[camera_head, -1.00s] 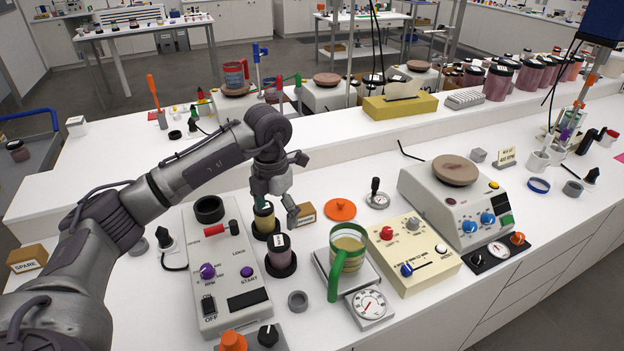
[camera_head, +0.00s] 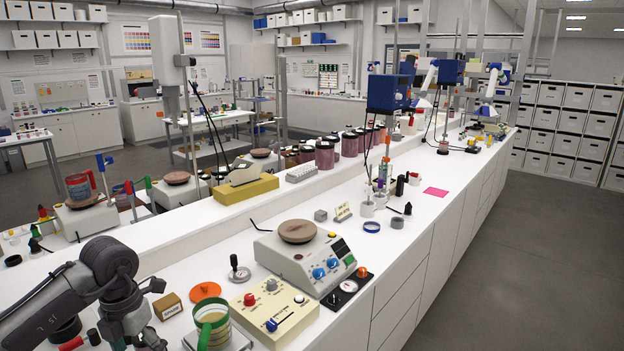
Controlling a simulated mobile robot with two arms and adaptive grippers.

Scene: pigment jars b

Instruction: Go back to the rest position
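My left arm comes in from the lower left of the head view. Its dark grey gripper (camera_head: 138,341) is at the bottom edge, over the near bench. Its fingers look spread apart, but their tips are cut off by the frame, and no held object shows between them. The jars that stood below this gripper are out of frame or hidden. My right arm and gripper are not in view.
A glass mug with a green handle (camera_head: 212,328), an orange lid (camera_head: 205,291) and a small cardboard box (camera_head: 167,306) stand right of the gripper. Beyond are a cream control box (camera_head: 273,312) and a white hotplate device (camera_head: 302,262). Grey floor (camera_head: 500,270) is clear at right.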

